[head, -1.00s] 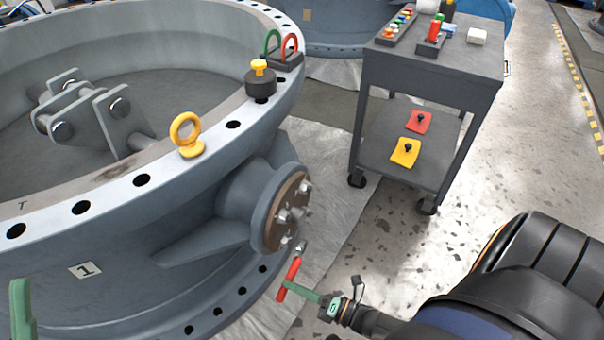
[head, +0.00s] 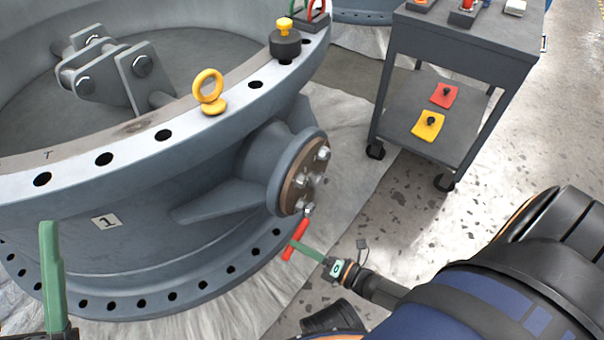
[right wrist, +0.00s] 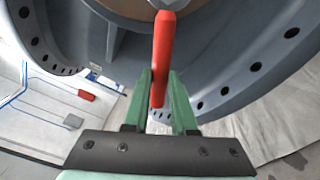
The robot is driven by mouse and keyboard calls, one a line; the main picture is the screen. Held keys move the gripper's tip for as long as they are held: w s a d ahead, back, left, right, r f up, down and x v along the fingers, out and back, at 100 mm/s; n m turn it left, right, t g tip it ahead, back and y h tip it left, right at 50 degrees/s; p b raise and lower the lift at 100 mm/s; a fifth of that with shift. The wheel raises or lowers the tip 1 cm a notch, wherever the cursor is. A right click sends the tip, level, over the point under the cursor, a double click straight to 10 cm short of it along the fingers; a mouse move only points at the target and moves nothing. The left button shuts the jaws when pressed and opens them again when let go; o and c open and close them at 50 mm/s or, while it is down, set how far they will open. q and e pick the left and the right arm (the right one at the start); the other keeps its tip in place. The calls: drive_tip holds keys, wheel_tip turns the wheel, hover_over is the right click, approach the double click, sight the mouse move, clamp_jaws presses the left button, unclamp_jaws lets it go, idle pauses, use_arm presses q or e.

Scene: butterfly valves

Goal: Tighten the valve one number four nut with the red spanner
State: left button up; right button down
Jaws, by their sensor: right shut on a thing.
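Valve one, a large grey ring body with a "1" label (head: 105,222), fills the left of the head view. On its side is a round brown-faced flange (head: 305,172) with several silver nuts. My right gripper (head: 298,243) is shut on the red spanner (head: 295,240), which is tilted. In the right wrist view the spanner (right wrist: 163,60) stands between the green fingers. Nut numbers are unreadable. My left gripper (head: 52,280) shows partly at the lower left.
A yellow eyebolt (head: 209,92) and a black block with a yellow knob (head: 285,42) stand on the valve rim. A dark trolley (head: 470,40) is at the upper right, with red and yellow pads on its lower shelf. Floor between trolley and valve is clear.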

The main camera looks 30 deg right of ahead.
drive_tip(key=shift+w, duration=0.1)
drive_tip(key=shift+w+a, duration=0.3)
drive_tip(key=shift+w, duration=0.25)
drive_tip(key=shift+w+a, duration=0.1)
drive_tip(key=shift+w, duration=0.1)
drive_tip(key=shift+w+a, duration=0.1)
drive_tip(key=shift+w, duration=0.25)
drive_tip(key=shift+r, duration=0.15)
idle(0.7)
